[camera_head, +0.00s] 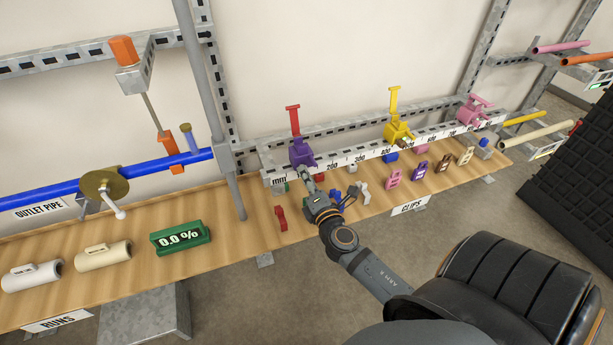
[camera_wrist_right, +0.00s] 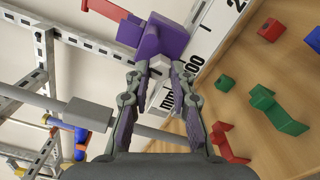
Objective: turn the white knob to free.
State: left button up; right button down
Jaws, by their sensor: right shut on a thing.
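The purple clamp (camera_head: 301,152) sits on the slotted rail with its red lever (camera_head: 294,120) standing up. My right gripper (camera_head: 308,178) reaches up to the front of this clamp. In the right wrist view the gripper (camera_wrist_right: 158,76) has its fingertips closed around a small pale piece, the white knob (camera_wrist_right: 159,66), right against the purple clamp body (camera_wrist_right: 160,38). The fingers cover most of the knob, and its turned position cannot be read. In the head view the knob is hidden by the gripper. My left gripper is out of view.
The ruler rail (camera_head: 350,158) runs right to a yellow clamp (camera_head: 398,132) and a pink clamp (camera_head: 474,109). Coloured clips, one of them red (camera_head: 281,217), lie on the wooden bench below. A blue pipe (camera_head: 150,168) with a brass disc (camera_head: 104,184) is at the left.

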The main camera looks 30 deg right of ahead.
dwell(0.3)
jog(key=c, duration=1.2)
grip_release()
jog(key=shift+o, duration=0.2)
jog(key=v, duration=1.2)
jog(key=shift+d, duration=0.1)
